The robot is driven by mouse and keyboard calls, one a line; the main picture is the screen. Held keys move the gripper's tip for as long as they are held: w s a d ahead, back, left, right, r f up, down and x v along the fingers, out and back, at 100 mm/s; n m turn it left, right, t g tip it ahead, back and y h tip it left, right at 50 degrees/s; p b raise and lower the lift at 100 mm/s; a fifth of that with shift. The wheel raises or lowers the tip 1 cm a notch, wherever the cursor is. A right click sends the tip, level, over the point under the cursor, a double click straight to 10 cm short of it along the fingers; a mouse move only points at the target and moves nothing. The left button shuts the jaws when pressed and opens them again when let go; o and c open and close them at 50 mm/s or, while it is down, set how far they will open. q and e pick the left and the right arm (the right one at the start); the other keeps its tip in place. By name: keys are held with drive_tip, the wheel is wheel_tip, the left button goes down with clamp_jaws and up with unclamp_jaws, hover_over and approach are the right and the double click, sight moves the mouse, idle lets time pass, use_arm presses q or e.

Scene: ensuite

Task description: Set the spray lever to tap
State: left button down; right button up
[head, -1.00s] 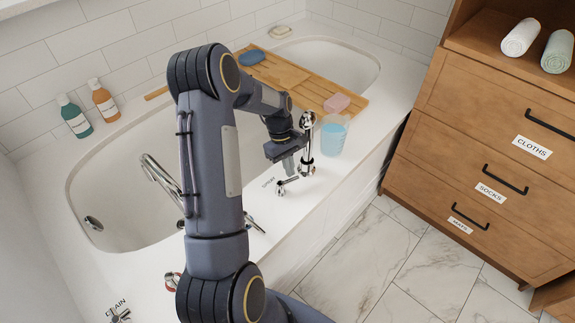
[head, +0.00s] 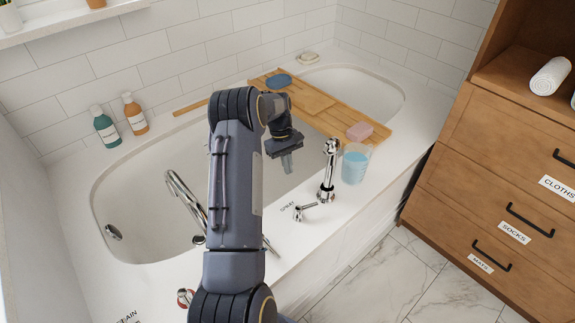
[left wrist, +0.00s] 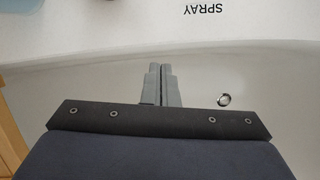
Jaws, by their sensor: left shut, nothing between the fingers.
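The spray lever (head: 305,210) is a small chrome handle on the tub's front rim, beside the printed SPRAY label (head: 288,208). Its handle points right from its round base. The chrome hand spray (head: 328,170) stands upright just behind it. My left gripper (head: 288,163) is shut and empty, pointing down over the tub's basin, behind and apart from the lever. In the left wrist view its closed fingers (left wrist: 160,68) are over the white tub, and the SPRAY label (left wrist: 207,6) shows at the top edge. The lever is out of that view. My right gripper is not in view.
A wooden bath board (head: 330,118) spans the tub behind, holding a pink soap (head: 360,131). The curved chrome spout (head: 185,195) is left of my arm. A drawer cabinet (head: 500,170) stands at right.

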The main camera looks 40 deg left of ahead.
use_arm(q)
drive_tip(key=shift+a, duration=0.1)
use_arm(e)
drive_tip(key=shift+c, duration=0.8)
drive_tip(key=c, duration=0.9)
use_arm(q)
drive_tip(key=s+d+r+m+t, duration=0.1)
drive_tip(key=s+d+r+m, duration=0.2)
drive_tip(key=d+r, duration=0.45)
drive_tip(key=s+d+r+m+t, duration=0.25)
drive_tip(key=d+r, duration=0.25)
drive_tip(key=r, duration=0.6)
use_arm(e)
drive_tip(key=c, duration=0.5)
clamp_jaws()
use_arm(q)
drive_tip(key=s+d+r+m+t, duration=0.1)
drive_tip(key=s+d+m+t, duration=0.2)
drive_tip(key=s+d+m, duration=0.5)
drive_tip(key=s+d, duration=0.8)
drive_tip(key=s, duration=0.3)
drive_tip(key=shift+s+d+r+h, duration=0.25)
drive_tip(key=shift+r+h, duration=0.05)
